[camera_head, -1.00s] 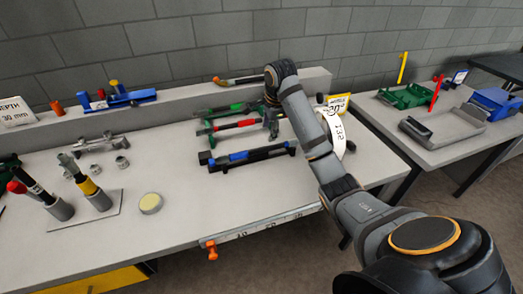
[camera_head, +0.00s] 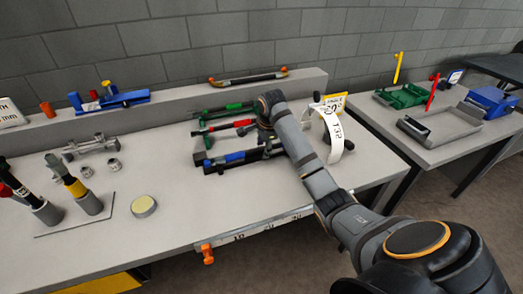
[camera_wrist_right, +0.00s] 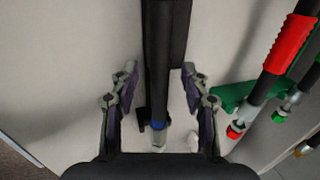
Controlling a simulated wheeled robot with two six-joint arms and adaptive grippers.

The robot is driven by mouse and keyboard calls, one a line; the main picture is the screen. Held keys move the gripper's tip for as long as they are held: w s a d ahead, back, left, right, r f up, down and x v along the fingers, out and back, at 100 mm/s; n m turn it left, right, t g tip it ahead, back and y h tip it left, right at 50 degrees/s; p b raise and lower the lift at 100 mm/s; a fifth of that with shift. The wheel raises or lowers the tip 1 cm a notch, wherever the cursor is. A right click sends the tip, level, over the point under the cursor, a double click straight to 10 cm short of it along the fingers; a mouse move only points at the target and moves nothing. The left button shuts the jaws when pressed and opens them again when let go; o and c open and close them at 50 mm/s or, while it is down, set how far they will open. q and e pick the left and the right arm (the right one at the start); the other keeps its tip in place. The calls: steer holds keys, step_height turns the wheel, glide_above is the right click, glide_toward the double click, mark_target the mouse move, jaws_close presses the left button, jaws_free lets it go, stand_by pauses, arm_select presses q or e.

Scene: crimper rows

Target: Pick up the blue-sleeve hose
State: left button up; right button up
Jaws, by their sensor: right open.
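The blue-sleeve hose (camera_head: 235,157) is dark with a blue sleeve and lies in a dark holder at the front of the row of hoses on the bench. In the right wrist view a dark hose (camera_wrist_right: 158,60) with a blue band near its end runs between the fingers. My right gripper (camera_wrist_right: 159,75) is open, with one finger on each side of this hose and visible gaps between. In the head view my wrist and arm cover the gripper and the right end of the hose. My left gripper is out of view.
The red-sleeve hose (camera_head: 230,126) and green-sleeve hose (camera_head: 233,107) lie behind in green holders. The red one is close to my right finger in the wrist view. An orange-ended hose (camera_head: 248,77) lies on the back ledge. A white curved gauge (camera_head: 333,130) stands right of my arm.

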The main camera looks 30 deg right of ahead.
jaws_close()
steer(key=shift+r, duration=0.1)
stand_by(0.4)
steer(key=shift+w+r, duration=0.1)
steer(key=shift+r, duration=0.45)
steer(key=s+a+r+p, duration=0.2)
steer(key=s+r+p, duration=0.2)
steer(key=s+r, duration=0.2)
steer(key=s+a+r+p, duration=0.3)
steer(key=s+r+p, duration=0.2)
steer(key=s, duration=0.2)
steer(key=shift+a+r, duration=0.25)
steer(key=shift+r, duration=0.15)
